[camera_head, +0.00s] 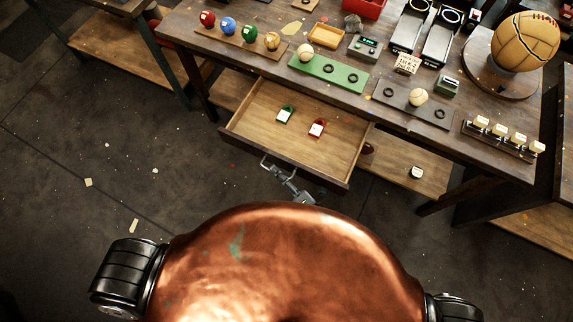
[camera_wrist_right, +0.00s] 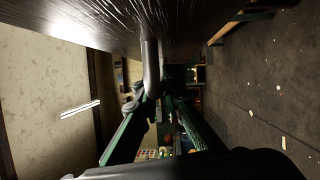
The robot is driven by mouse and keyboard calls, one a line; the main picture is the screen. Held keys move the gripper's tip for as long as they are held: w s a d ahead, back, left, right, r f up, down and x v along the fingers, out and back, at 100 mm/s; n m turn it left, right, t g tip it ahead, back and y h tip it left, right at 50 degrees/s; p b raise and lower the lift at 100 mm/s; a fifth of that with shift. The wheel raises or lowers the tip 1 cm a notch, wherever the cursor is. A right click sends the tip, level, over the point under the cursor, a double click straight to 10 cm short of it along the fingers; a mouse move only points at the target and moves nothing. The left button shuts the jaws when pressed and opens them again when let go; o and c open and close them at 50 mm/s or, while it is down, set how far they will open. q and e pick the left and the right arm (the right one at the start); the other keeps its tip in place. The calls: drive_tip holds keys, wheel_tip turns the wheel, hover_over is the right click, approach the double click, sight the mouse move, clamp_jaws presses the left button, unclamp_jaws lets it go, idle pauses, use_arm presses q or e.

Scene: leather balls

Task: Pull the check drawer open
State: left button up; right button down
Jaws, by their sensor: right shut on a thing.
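The check drawer (camera_head: 262,112) stands pulled out from under the workbench, its wooden inside in full view in the head view. In the right wrist view the gripper fingers (camera_wrist_right: 148,105) close around the handle's grey bar (camera_wrist_right: 151,68), below the dark drawer front (camera_wrist_right: 90,22). My copper-coloured body hides most of the right arm. My left gripper is not in view.
The workbench top (camera_head: 400,78) holds a green board (camera_head: 335,76) with a ball, a dark board (camera_head: 410,108) with a ball, and a large leather ball (camera_head: 525,41) on a stand. A lower shelf (camera_head: 400,160) shows beside the drawer. The floor (camera_head: 130,150) at left is clear apart from scraps.

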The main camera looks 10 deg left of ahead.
drive_tip(key=shift+s, duration=0.1)
drive_tip(key=c, duration=2)
unclamp_jaws()
drive_tip(key=shift+c, duration=0.2)
drive_tip(key=shift+s+d, duration=0.1)
drive_tip(key=shift+d, duration=0.1)
drive_tip(key=v, duration=1.1)
drive_tip(key=shift+s+d, duration=0.2)
drive_tip(key=shift+d, duration=0.05)
